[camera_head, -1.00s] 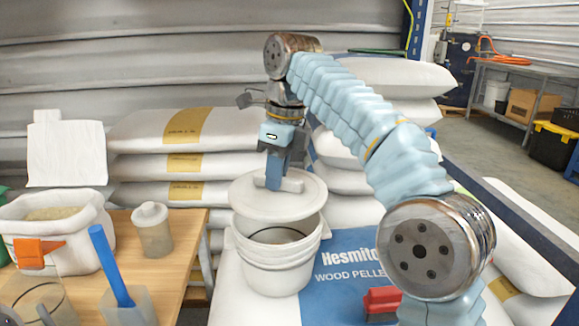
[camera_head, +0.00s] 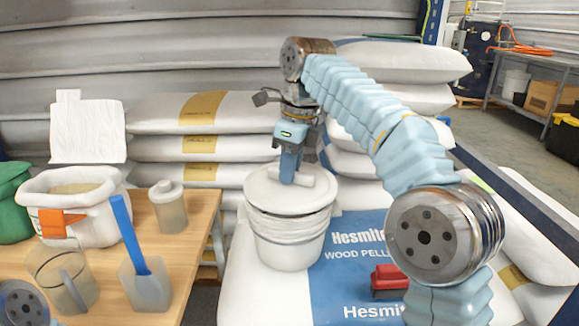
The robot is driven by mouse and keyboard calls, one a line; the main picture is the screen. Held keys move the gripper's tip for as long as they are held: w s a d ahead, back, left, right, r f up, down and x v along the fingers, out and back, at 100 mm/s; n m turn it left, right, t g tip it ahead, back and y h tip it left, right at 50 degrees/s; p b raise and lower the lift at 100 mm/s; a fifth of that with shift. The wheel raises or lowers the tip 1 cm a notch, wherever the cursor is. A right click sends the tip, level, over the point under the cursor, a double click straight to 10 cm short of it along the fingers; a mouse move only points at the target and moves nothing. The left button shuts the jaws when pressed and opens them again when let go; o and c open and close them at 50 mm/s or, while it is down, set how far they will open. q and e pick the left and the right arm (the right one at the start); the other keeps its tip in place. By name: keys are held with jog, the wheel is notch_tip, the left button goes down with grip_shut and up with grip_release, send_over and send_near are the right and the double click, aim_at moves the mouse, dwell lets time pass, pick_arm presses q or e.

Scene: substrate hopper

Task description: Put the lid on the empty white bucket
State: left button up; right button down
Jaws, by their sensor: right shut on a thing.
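The white bucket (camera_head: 288,246) stands upright on a pellet bag in the middle of the view. The round white lid (camera_head: 262,194) lies level over its mouth and hides the inside. Whether the lid's rim is pressed down all round, I cannot tell. My right gripper (camera_head: 290,178) points down from above and is shut on the lid's raised handle, near the lid's far side. My left gripper is not in view.
A blue and white pellet bag (camera_head: 347,285) lies under the bucket, with a red object (camera_head: 389,281) on it. The wooden table (camera_head: 197,245) at left holds a white tub (camera_head: 92,214), a lidded jar (camera_head: 168,207) and a clear scoop with blue handle (camera_head: 132,240). Stacked bags stand behind.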

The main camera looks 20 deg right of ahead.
jog(key=shift+r, duration=0.1)
dwell(0.3)
jog(key=shift+w+a+p, duration=0.1)
jog(key=shift+a+p, duration=0.05)
jog(key=shift+p, duration=0.25)
jog(key=shift+f, duration=0.7)
dwell(0.7)
jog(key=c, duration=1)
grip_release()
jog(key=shift+r, duration=0.35)
jog(key=r, duration=0.4)
jog(key=shift+s+d+r+p, duration=0.2)
jog(key=shift+d+r+p, duration=0.1)
jog(key=shift+r, duration=0.1)
jog(key=shift+s+d+r, duration=0.15)
jog(key=shift+r, duration=0.8)
